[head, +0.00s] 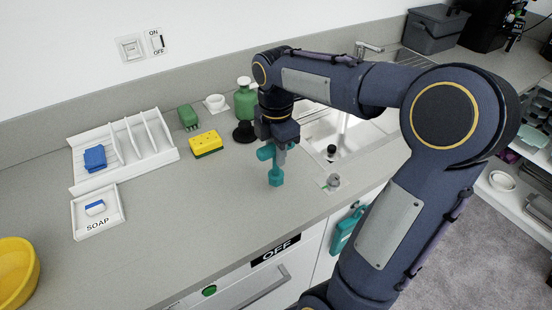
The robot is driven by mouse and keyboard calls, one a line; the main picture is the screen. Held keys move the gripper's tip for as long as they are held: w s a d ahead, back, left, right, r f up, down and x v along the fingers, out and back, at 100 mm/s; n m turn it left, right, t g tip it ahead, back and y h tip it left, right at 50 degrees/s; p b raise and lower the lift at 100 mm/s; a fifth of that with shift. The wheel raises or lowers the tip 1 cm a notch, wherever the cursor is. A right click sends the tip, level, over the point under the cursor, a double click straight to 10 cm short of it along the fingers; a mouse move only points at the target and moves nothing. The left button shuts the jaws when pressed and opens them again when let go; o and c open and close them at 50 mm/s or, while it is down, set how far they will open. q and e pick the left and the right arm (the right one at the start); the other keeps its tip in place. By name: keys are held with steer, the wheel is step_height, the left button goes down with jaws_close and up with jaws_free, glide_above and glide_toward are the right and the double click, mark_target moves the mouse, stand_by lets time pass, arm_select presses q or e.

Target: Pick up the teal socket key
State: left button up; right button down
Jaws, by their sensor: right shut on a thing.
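The teal socket key (275,178) is upright under my right gripper (281,150), near the middle of the counter. A teal crossbar shows at its top, level with the fingers. My right gripper points down and is shut on the key, with its fingers partly hidden. I cannot tell whether the key's lower end touches the counter. My left gripper is not in the head view.
A yellow sponge (206,143), a green bottle (246,101) and a white dish rack (122,150) stand behind and to the left. A soap tray (97,212) and a yellow bowl (15,268) are at left. The sink (345,135) is at right. The front middle counter is clear.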

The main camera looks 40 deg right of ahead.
steer(key=s+r, duration=0.5)
steer(key=s, duration=0.2)
steer(key=s+a+r+b, duration=0.1)
steer(key=s+r, duration=0.3)
steer(key=s, duration=0.3)
steer(key=shift+a+r, duration=0.25)
steer(key=shift+r, duration=0.1)
steer(key=c, duration=1.8)
jaws_free()
steer(key=shift+c, duration=0.2)
jaws_close()
